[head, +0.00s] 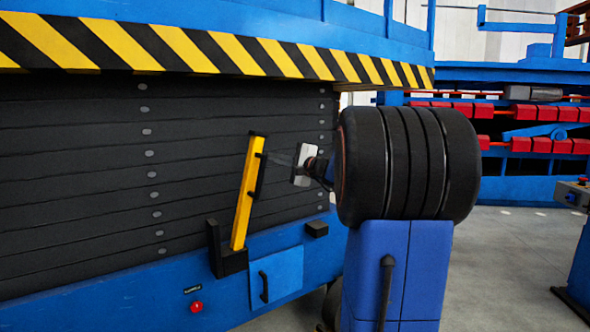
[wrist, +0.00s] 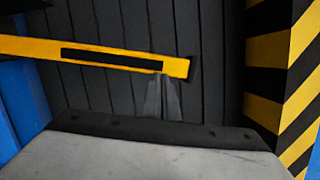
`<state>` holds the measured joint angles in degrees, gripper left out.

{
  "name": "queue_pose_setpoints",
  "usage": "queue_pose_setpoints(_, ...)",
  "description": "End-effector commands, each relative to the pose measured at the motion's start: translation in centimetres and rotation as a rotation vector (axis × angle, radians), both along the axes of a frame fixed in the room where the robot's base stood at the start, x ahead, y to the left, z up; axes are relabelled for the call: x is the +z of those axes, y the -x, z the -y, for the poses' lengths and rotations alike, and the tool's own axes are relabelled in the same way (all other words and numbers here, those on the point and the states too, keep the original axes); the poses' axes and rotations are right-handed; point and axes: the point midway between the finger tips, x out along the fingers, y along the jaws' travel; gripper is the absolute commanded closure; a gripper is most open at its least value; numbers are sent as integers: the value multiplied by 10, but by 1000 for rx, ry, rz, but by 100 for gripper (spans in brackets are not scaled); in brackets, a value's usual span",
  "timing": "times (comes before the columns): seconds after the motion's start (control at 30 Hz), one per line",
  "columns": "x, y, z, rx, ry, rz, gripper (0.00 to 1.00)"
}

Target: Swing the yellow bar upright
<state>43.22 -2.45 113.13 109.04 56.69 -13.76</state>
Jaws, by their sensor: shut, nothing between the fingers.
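The yellow bar (head: 244,198) stands nearly upright on the dark panel, its top leaning slightly right. It has a black handle strip along its side, and its lower end sits in a black bracket (head: 230,262). In the wrist view the bar (wrist: 30,47) runs across the upper left, with its end near the middle. My gripper (head: 272,157) is right of the bar's upper part, its thin fingers pointing at it. In the wrist view the fingers (wrist: 161,80) are shut and empty, tips at the bar's edge near its end. I cannot tell whether they touch it.
A striped yellow-black beam (head: 190,46) runs above the dark slatted panel (head: 75,150). A small black block (head: 316,229), a blue door with a black handle (head: 276,278) and a red button (head: 196,307) are below. Grey floor is open at right.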

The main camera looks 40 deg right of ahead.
Motion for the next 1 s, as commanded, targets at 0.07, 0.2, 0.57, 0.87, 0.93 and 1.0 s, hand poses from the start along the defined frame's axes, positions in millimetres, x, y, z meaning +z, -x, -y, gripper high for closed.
queue_pose_setpoints(0.07,8,-2,-24,6,62,-2,100)
queue_pose_setpoints(0.2,15,-4,-56,4,155,-10,100)
queue_pose_setpoints(0.57,19,-9,-109,3,316,-25,100)
queue_pose_setpoints(0.87,19,-10,-128,7,365,-28,100)
queue_pose_setpoints(0.93,18,-10,-130,10,368,-28,100)
queue_pose_setpoints(1.0,18,-10,-132,12,371,-28,100)
